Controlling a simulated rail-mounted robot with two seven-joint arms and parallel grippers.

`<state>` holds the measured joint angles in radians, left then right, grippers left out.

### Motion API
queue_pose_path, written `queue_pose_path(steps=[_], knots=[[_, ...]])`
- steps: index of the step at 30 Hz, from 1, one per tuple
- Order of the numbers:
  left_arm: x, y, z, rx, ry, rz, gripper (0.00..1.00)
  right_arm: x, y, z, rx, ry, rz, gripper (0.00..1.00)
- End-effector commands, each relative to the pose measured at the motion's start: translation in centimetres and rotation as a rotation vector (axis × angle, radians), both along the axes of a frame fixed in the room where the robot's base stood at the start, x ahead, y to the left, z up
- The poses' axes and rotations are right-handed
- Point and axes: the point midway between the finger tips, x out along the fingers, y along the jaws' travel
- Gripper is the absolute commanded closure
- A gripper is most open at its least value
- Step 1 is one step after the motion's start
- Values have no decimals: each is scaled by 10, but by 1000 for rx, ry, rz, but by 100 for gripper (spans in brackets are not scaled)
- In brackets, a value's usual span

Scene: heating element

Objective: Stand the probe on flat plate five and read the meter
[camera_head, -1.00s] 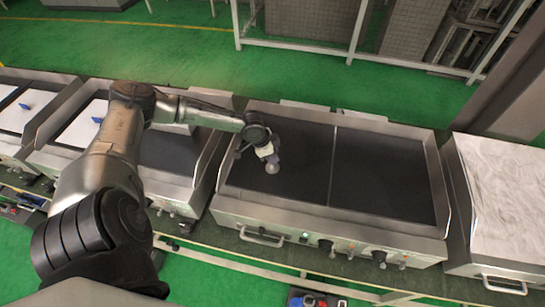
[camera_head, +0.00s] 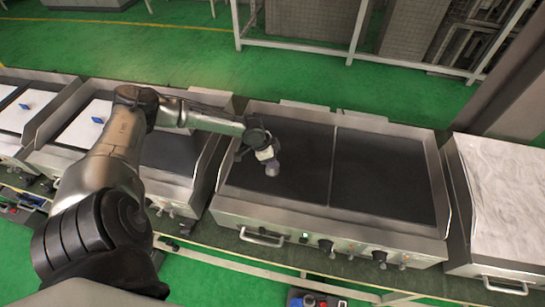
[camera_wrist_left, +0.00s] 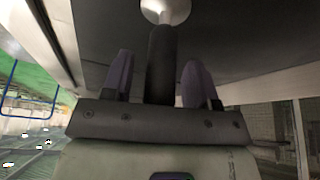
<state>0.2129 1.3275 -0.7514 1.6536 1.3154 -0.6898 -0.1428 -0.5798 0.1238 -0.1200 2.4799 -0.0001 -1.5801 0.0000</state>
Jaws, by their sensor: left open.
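The probe has a dark handle (camera_wrist_left: 162,62) and a round silver foot (camera_wrist_left: 166,10) in the left wrist view. Its foot is toward the dark plate surface; whether it stands flat on it I cannot tell. My left gripper (camera_wrist_left: 157,68) is open, with one purple finger on each side of the handle and visible gaps to it. In the head view my left gripper (camera_head: 271,165) points down over the left dark flat plate (camera_head: 297,182) of the middle griddle; it mostly hides the probe there. No plate number or meter reading is legible.
A thin divider (camera_head: 332,165) separates the left plate from the right dark plate (camera_head: 385,180). Raised steel walls edge the griddle, with a front panel of knobs (camera_head: 325,246). A pale-topped unit (camera_head: 506,195) stands at right. More griddles with white plates (camera_head: 85,126) stand at left.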

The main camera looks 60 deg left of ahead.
Motion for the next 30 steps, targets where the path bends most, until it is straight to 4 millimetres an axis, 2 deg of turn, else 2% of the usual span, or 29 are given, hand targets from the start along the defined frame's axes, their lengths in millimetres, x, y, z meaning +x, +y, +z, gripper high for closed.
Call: queue_pose_path(steps=[5,15,21,27,30], knots=[[-3,2,11,3,0,-1,46,0,-1,2,-2,0,2,57],[-25,11,68,4,1,-1,46,0,0,13,0,0,0,57],[-35,15,95,2,1,-1,46,0,1,18,4,0,-3,57],[-41,16,109,0,1,-2,46,0,2,21,8,0,-5,57],[-45,3,101,-13,14,-29,46,0,2,21,8,0,-5,57]])
